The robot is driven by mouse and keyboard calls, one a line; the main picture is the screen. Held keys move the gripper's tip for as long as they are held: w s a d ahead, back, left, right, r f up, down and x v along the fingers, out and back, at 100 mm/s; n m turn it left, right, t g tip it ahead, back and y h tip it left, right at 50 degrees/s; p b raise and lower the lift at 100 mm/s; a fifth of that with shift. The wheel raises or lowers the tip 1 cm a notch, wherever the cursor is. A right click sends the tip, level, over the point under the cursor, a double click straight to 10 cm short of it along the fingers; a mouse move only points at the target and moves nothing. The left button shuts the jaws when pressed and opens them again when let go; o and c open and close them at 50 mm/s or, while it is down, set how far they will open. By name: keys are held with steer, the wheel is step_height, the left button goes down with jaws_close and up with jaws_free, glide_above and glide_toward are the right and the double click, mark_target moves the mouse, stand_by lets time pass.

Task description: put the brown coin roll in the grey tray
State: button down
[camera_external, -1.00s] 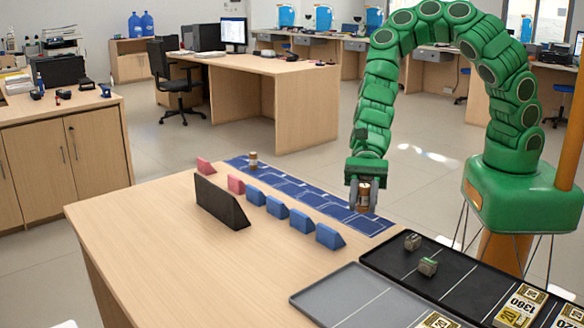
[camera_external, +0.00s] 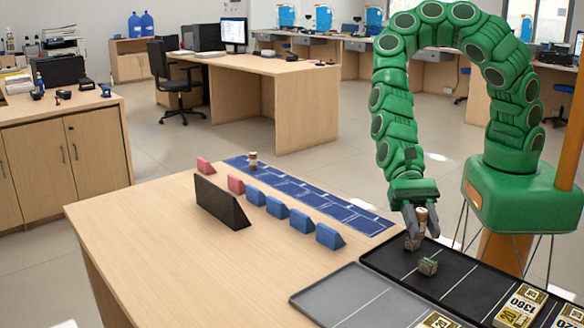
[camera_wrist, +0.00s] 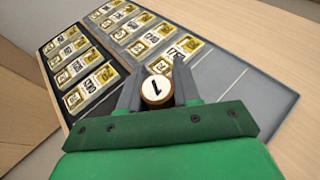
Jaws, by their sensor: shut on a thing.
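My gripper (camera_external: 421,224) is shut on the brown coin roll (camera_external: 422,214), which stands upright between the fingers with its pale end up. In the external view they are over the far left corner of the black tray; any gap below is hard to judge. In the wrist view my gripper (camera_wrist: 157,84) holds the roll (camera_wrist: 157,91), whose top is marked 1. The grey tray (camera_external: 335,292) lies in front of the black tray; its bare part is at the right in the wrist view (camera_wrist: 262,92).
The black tray (camera_external: 452,288) holds a green-banded roll (camera_external: 428,266), another small roll (camera_external: 412,242) beside my fingers, and note bundles (camera_external: 520,305). Blue wedges (camera_external: 329,236), a black block (camera_external: 220,203) and a blue mat (camera_external: 300,190) with another brown roll (camera_external: 252,160) stand left.

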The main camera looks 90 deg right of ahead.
mark_target(380, 315)
steer(key=w+a+f, duration=0.6)
steer(key=shift+w+a+f, duration=0.25)
steer(key=shift+a+f, duration=0.1)
steer(key=shift+w+a+f, duration=0.3)
steer(key=shift+f, duration=0.2)
steer(key=shift+w+a+f, duration=0.25)
steer(key=shift+f, duration=1.65)
steer(key=shift+f, duration=0.1)
steer(key=c, duration=0.8)
jaws_free()
